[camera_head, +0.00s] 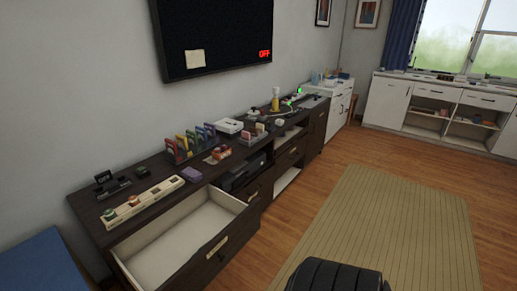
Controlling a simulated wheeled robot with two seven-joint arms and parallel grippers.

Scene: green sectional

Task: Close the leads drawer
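An open drawer (238,206) sticks out of the near end of a long dark-wood cabinet (82,207). Its pale inside looks empty, and its dark front (236,247) carries a small light plate or handle (214,249). The plate is too small to read, so I cannot tell from lettering whether this is the leads drawer. Other dark drawer fronts (262,184) farther along the cabinet look shut. Neither of my grippers shows in the head view.
The cabinet top holds a white strip (145,201), a purple block (191,174), colourful upright items (190,143) and a turntable. A blue piece (42,268) lies at lower left. A beige rug (400,225) covers the open floor to the right.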

